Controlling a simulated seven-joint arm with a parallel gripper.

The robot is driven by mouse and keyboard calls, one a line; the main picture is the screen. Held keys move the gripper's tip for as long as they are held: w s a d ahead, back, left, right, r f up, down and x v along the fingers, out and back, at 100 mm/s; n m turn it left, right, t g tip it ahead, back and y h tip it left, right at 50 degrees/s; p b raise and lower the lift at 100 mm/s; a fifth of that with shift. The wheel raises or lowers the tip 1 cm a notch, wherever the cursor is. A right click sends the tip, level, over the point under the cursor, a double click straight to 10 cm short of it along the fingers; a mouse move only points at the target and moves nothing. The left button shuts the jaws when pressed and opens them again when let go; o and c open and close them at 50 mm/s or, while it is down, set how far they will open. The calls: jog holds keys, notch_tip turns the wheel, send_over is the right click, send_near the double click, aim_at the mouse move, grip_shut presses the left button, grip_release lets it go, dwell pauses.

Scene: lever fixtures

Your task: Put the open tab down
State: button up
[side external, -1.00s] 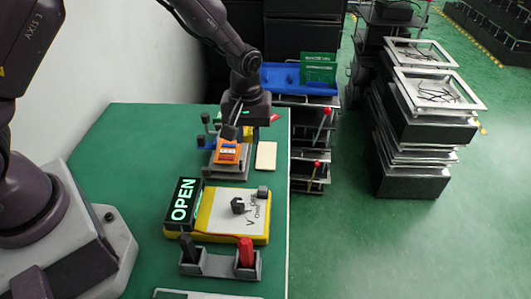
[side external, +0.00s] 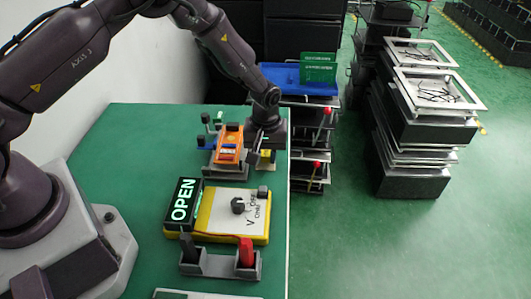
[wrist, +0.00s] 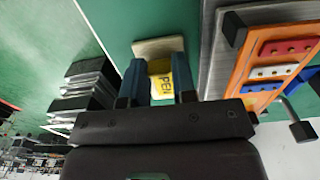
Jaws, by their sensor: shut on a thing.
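The open tab is a yellow piece with black letters, of which "PEN" can be read. It is between the fingers of my gripper in the wrist view (wrist: 159,82), and a bit of yellow shows in the side external view (side external: 267,155). My gripper (side external: 262,148) is shut on the tab, low over the right part of the green table. A beige pad (wrist: 158,46) lies just beyond the tab in the wrist view; the arm and tab mostly hide it from the side. I cannot tell whether the tab touches the pad.
An orange device (side external: 229,143) on a grey base stands just left of my gripper. Nearer the camera are a yellow meter (side external: 233,217) with a lit OPEN sign (side external: 183,200) and a grey holder (side external: 220,263) with black and red probes. The table's right edge is close to my gripper.

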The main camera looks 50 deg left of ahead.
jog(key=shift+f, duration=0.2)
jog(key=o, duration=0.9)
jog(key=shift+r, duration=0.15)
notch_tip(320, 180, up, 13)
notch_tip(320, 180, up, 9)
jog(key=m+t, duration=0.1)
jog(key=m, duration=0.1)
send_over(265, 156)
jog(key=s, duration=0.3)
jog(key=s+a+r+m+t, duration=0.1)
jog(key=s+r+m, duration=0.1)
jog(key=s+r, duration=0.2)
jog(key=s+a+r+m+t, duration=0.1)
jog(key=s+r+m+t, duration=0.1)
jog(key=s, duration=0.9)
jog(key=s+a+r+m+t, duration=0.1)
jog(key=s+r+m, duration=0.2)
jog(key=s+r, duration=0.2)
jog(key=shift+s+a+r+t, duration=0.15)
jog(key=shift+s+a+r, duration=0.05)
jog(key=shift+s, duration=0.55)
jog(key=shift+s+a+r+t, duration=0.15)
jog(key=shift+s, duration=0.6)
